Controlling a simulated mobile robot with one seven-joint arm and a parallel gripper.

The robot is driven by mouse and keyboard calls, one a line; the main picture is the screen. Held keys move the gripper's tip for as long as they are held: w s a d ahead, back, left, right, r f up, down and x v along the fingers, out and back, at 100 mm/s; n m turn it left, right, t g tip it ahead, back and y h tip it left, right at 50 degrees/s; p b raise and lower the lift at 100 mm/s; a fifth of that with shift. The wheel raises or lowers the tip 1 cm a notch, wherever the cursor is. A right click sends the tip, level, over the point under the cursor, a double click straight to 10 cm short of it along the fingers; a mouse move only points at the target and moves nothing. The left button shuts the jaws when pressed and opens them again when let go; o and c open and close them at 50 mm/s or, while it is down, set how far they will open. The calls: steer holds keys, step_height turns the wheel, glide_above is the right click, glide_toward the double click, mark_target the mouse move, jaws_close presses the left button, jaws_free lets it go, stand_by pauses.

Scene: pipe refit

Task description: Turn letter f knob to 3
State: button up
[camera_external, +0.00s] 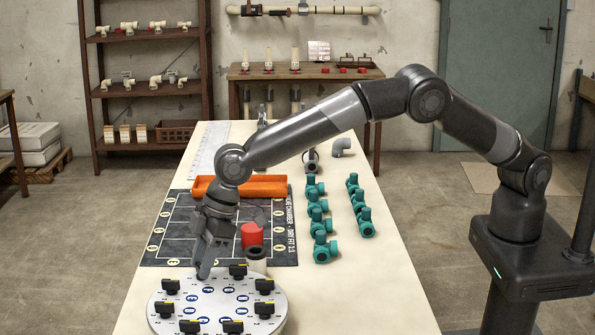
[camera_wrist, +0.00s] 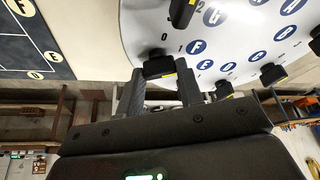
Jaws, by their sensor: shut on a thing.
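The round white dial plate (camera_external: 217,298) lies on the near end of the table, with black knobs around its rim and blue letter circles inside them. In the wrist view, the letter F circle (camera_wrist: 195,47) is beside a black knob (camera_wrist: 158,66) with a yellow mark and the numbers 0 and 1 near it. My gripper (camera_wrist: 158,82) has its two fingers on either side of this knob and is shut on it. The knob's pointing direction is unclear. In the external view my gripper (camera_external: 203,274) reaches down to the plate's far edge and hides this knob.
Neighbouring knobs (camera_external: 172,286) and (camera_external: 238,271) stand close on both sides. Several teal valves (camera_external: 322,248) stand to the right.

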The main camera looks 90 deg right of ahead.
steer(key=m, duration=0.2)
steer(key=m+h, duration=0.1)
steer(key=m, duration=0.1)
steer(key=shift+a+m+h, duration=0.15)
steer(key=shift+m+h, duration=0.15)
steer(key=m+h, duration=0.1)
steer(key=m, duration=0.3)
steer(key=shift+a+f+h, duration=0.1)
steer(key=shift+a+h, duration=0.05)
steer(key=shift+h, duration=0.25)
steer(key=m, duration=0.2)
steer(key=m+h, duration=0.1)
steer(key=m, duration=0.2)
steer(key=shift+w+g+h, duration=0.1)
steer(key=shift+g+h, duration=0.2)
steer(key=shift+w+a+m+g+h, duration=0.1)
steer(key=shift+m+g+h, duration=0.15)
steer(key=shift+m, duration=0.75)
steer(key=shift+w+a+m+g+h, duration=0.1)
steer(key=shift+m+g+h, duration=0.15)
steer(key=shift+m, duration=0.75)
steer(key=shift+s+m, duration=0.15)
steer(key=shift+m, duration=0.25)
steer(key=o, duration=1)
steer(key=shift+d+g, duration=0.1)
steer(key=shift+g, duration=0.2)
steer(key=shift+c, duration=0.2)
steer(key=shift+n, duration=0.5)
